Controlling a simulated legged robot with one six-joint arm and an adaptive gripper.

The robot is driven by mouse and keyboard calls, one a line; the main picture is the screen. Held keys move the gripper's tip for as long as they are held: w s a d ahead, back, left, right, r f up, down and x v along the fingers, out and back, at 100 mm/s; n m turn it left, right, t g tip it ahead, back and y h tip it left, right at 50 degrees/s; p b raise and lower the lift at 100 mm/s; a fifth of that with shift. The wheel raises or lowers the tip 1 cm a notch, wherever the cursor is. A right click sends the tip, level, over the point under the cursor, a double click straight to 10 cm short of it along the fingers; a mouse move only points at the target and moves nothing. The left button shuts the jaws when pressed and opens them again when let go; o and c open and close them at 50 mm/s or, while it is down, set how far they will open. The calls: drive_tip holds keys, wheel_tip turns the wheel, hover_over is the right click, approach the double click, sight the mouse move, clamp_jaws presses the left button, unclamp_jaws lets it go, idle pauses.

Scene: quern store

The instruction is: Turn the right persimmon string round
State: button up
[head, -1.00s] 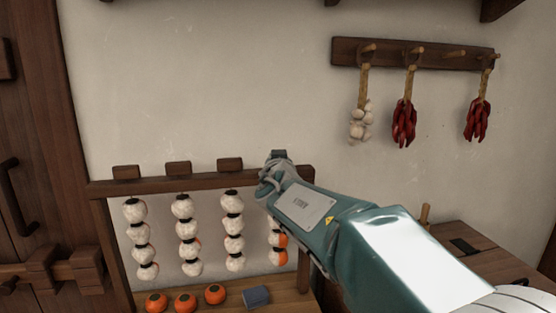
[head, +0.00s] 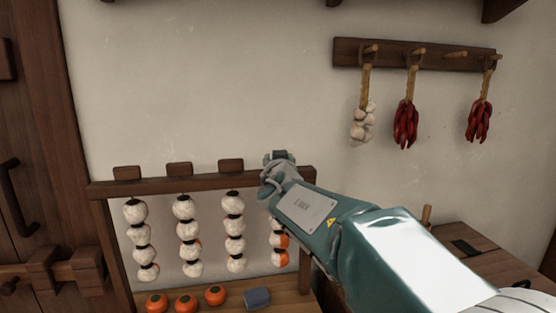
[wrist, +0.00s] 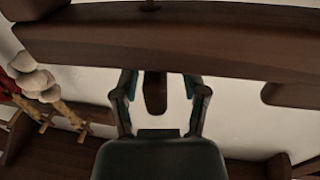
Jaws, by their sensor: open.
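Four persimmon strings hang from a dark wooden rack (head: 140,188) in the head view. The right persimmon string (head: 279,259) shows mostly white on its left side and orange on its right; my arm hides its top. My gripper (head: 279,156) is at the top rail above this string. In the wrist view my gripper (wrist: 160,85) is open, its two fingers apart on either side of a dark wooden peg (wrist: 155,95) by the rail (wrist: 200,45). The fingers do not visibly touch the peg. The right string is not clearly seen in the wrist view.
Three other persimmon strings (head: 234,232) hang to the left, mostly white. Loose orange persimmons (head: 186,303) and a blue-grey block (head: 257,298) lie below. A peg rail (head: 437,53) with garlic (head: 362,122) and chillies (head: 405,124) is on the wall at right.

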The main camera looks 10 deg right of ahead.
drive_tip(key=s+a, duration=0.2)
drive_tip(key=s, duration=0.9)
drive_tip(key=shift+s+a, duration=0.15)
drive_tip(key=shift+s, duration=0.2)
